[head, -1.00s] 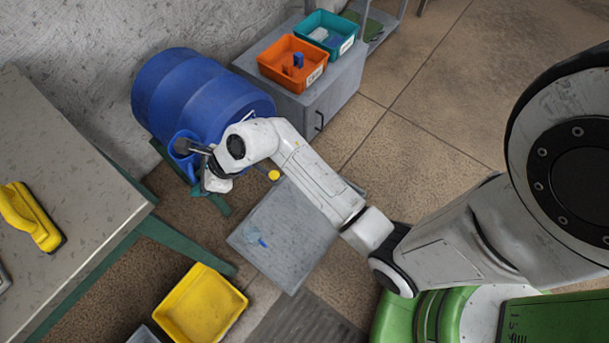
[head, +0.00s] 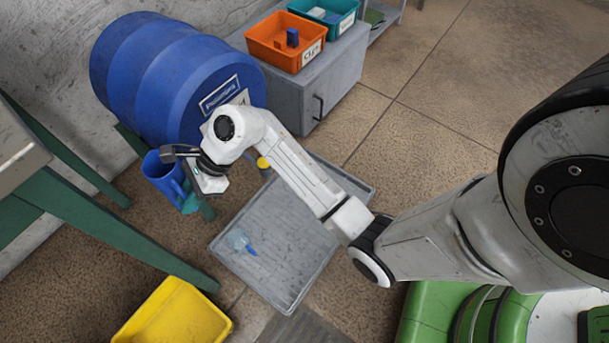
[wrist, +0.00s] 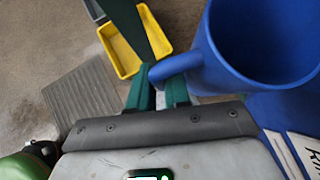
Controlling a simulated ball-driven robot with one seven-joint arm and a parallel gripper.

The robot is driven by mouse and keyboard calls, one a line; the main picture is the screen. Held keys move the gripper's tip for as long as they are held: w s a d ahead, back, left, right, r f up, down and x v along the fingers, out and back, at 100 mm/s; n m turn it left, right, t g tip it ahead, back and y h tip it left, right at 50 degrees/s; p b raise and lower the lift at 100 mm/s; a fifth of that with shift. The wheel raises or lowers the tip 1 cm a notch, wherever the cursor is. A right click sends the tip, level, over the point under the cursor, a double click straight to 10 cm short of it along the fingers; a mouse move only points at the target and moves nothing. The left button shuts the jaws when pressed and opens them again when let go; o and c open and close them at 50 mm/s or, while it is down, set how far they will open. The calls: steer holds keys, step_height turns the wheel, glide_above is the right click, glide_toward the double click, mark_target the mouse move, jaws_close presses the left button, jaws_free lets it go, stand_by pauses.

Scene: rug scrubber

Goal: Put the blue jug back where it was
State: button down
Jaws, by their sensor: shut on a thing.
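The blue jug (head: 163,172) hangs in my gripper (head: 186,186), below the front left of the big blue drum (head: 165,85) in the head view. In the wrist view the jug (wrist: 268,40) is at the upper right with its open top showing. The green fingers of my gripper (wrist: 162,90) are shut on its handle (wrist: 175,66). The jug looks roughly upright. Its contents cannot be told, and its base is partly hidden.
A grey ribbed tray (head: 335,255) lies on the floor, with a small blue item (head: 240,243) on it. A yellow bin (head: 178,318) stands at the front, beside a green-legged table (head: 120,235). A grey cabinet (head: 350,85) holds an orange bin (head: 270,45) and a teal bin (head: 330,12).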

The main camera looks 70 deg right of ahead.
steer(key=shift+a+f+b, duration=0.1)
steer(key=shift+f+b, duration=0.35)
steer(key=shift+f, duration=0.35)
steer(key=shift+r, duration=0.3)
